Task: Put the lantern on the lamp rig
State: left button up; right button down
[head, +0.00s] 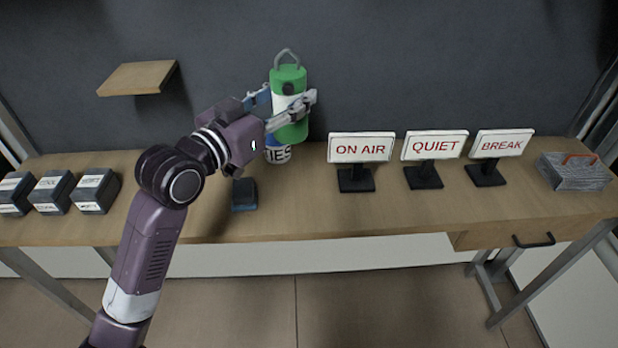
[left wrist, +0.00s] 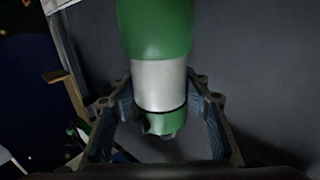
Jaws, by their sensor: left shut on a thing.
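The lantern (head: 288,76) is a green cylinder with a pale band and a grey loop handle on top. It is upright in the head view. My left gripper (head: 288,100) is shut on it, with a finger on each side, and holds it over the back of the table near the wall. In the left wrist view the lantern (left wrist: 160,82) sits between the two fingers of the gripper (left wrist: 158,100). I cannot tell which thing is the lamp rig. My right gripper is not in view.
A can lettered "IES" (head: 278,154) stands below the lantern, partly hidden. A small dark block (head: 244,194) is near it. Signs (head: 361,147) and a grey toolbox (head: 573,172) stand right; dark boxes (head: 95,190) left. A wooden wall shelf (head: 137,77) is empty.

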pick_arm(q)
jog(key=shift+f, duration=9.6)
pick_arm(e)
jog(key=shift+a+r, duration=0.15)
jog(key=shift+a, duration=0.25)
pick_arm(q)
jog(key=shift+f, duration=0.15)
jog(key=o, duration=1.2)
jog(key=shift+c, duration=0.2)
jog(key=shift+o, duration=0.9)
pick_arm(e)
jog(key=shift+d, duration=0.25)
